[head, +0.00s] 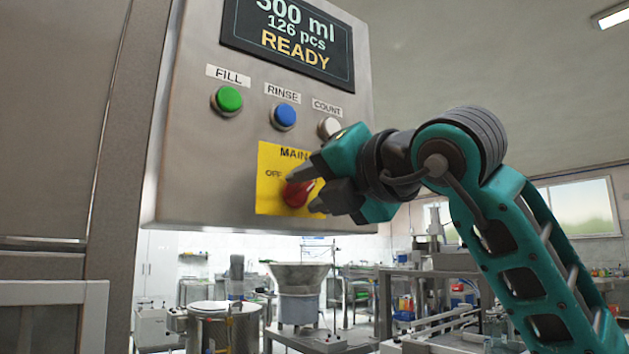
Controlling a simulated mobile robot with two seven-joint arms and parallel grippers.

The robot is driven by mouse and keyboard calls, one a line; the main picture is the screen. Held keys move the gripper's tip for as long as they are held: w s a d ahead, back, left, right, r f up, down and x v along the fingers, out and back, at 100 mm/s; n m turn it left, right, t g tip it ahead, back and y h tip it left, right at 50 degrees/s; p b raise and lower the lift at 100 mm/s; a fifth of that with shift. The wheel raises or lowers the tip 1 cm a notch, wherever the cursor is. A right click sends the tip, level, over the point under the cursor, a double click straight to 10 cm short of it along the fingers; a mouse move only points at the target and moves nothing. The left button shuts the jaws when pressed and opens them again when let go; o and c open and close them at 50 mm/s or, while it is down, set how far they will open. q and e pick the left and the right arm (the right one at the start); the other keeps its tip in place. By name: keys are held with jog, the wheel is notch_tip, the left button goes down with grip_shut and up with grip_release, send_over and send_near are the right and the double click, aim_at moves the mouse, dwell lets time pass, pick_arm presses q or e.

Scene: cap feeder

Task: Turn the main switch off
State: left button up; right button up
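The main switch (296,194) is a red rotary knob on a yellow plate (270,195) at the lower part of the control panel. The plate reads "MAIN", with "OFF" at its left; the rest of the lettering is hidden behind my gripper. My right gripper (306,192) reaches in from the right, its two dark fingers apart, one above and one below the knob. Part of the knob shows between them. I cannot tell whether the fingers touch it. My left gripper is not in view.
Above the switch are a green FILL button (227,100), a blue RINSE button (284,116) and a white COUNT button (329,127), close to my gripper. A display (290,38) reads "READY". A metal column (80,130) stands left. Machines stand in the background.

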jog(key=shift+c, duration=0.2)
grip_shut()
